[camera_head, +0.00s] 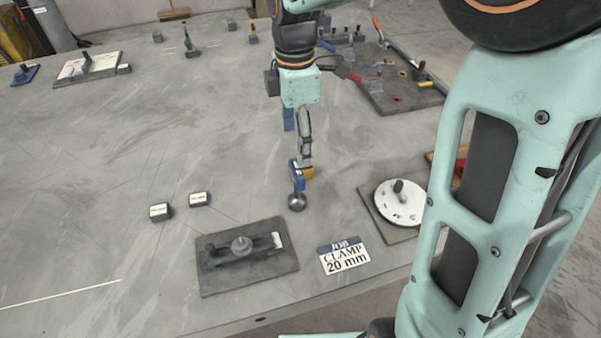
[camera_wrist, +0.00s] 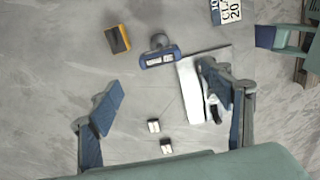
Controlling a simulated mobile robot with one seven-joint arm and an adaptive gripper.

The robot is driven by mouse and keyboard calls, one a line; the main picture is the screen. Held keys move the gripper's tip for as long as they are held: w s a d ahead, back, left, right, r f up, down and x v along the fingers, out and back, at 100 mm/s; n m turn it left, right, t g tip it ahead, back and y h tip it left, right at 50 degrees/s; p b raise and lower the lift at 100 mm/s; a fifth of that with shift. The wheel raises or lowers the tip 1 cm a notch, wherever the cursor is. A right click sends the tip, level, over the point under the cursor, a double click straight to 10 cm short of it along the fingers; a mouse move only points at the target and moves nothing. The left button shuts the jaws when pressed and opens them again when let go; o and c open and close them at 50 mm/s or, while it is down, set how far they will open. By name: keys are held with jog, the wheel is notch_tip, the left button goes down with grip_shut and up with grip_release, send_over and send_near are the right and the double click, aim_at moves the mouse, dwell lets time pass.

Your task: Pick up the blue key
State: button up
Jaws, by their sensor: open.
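The blue key (camera_wrist: 160,58) is a blue bar with pale labels and a grey round knob. It lies on the grey table near the upper middle of the wrist view. In the head view the blue key (camera_head: 296,178) shows partly behind or beside my fingers, with its knob toward the camera. My gripper (camera_wrist: 165,98) is open and empty, its blue-padded fingers spread wide. In the wrist view the key appears above the gap between the fingertips. In the head view my gripper (camera_head: 300,142) points down over the table; its height above the key is hard to tell.
A dark clamp plate (camera_head: 215,281), a job card (camera_head: 344,259) and a white dial (camera_head: 398,208) stand nearer the table edge. Two small labelled blocks (camera_head: 160,212) (camera_head: 200,199) are to the left. The left table area is mostly clear.

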aim_at(297, 168)
notch_tip(297, 168, down, 11)
jog(key=shift+r+b, duration=0.15)
jog(key=shift+b, duration=0.4)
jog(key=c, duration=1.3)
jog(key=shift+c, duration=0.2)
jog(key=shift+r, duration=0.2)
